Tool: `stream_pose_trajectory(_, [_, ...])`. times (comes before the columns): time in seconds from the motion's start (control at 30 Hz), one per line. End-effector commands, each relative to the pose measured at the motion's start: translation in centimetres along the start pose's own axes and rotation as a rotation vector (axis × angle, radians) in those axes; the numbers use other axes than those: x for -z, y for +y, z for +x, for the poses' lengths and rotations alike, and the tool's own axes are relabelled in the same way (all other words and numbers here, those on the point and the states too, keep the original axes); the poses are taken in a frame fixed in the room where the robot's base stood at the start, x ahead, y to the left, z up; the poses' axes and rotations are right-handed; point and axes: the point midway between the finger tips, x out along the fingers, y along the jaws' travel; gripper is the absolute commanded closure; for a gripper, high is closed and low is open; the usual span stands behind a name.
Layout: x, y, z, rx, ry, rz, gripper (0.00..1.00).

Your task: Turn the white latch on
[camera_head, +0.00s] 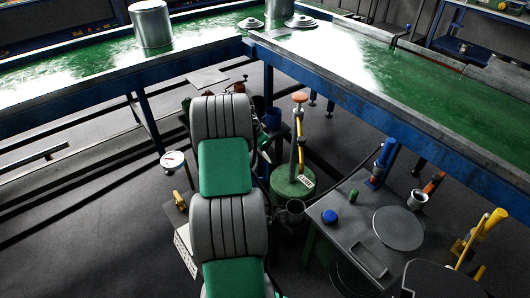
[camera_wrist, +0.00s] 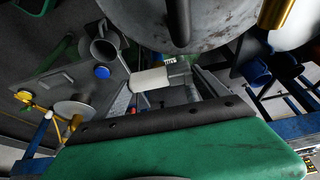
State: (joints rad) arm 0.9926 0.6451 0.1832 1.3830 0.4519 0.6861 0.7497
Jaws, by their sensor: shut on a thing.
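The white latch (camera_wrist: 150,80) is a short pale cylinder near the middle of the wrist view, beside a large worn grey round body (camera_wrist: 215,25). My gripper (camera_wrist: 160,90) reaches to it, with narrow grey fingers on either side; it is shut on the latch. My gripper's green and black hand fills the bottom of the wrist view and hides what lies below. In the head view my arm covers the middle, and I cannot make out the latch or the fingertips there.
A low table carries a blue cap (camera_head: 329,216), a grey disc (camera_head: 398,228) and a tray (camera_head: 368,259). A green tank (camera_head: 292,186) stands close to the right of my arm, a gauge (camera_head: 173,160) to its left. Green-topped benches (camera_head: 400,92) stand behind.

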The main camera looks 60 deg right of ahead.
Motion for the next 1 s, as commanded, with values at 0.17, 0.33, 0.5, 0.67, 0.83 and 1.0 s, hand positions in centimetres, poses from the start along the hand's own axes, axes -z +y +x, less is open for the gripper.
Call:
stream_pose_trajectory(0.17, [-0.10,0.11,0.35,0.048,0.000,-0.110,0.57])
stream_pose_trajectory(0.33, [-0.09,0.20,0.42,0.106,0.000,-0.251,0.57])
stream_pose_trajectory(0.5, [-0.04,0.30,0.41,0.168,0.000,-0.401,0.57])
stream_pose_trajectory(0.67, [0.06,0.33,0.33,0.226,0.001,-0.541,0.57])
stream_pose_trajectory(0.83, [0.06,0.37,0.32,0.286,0.000,-0.687,0.57])
stream_pose_trajectory(1.0, [0.17,0.38,0.23,0.338,0.001,-0.813,0.57])
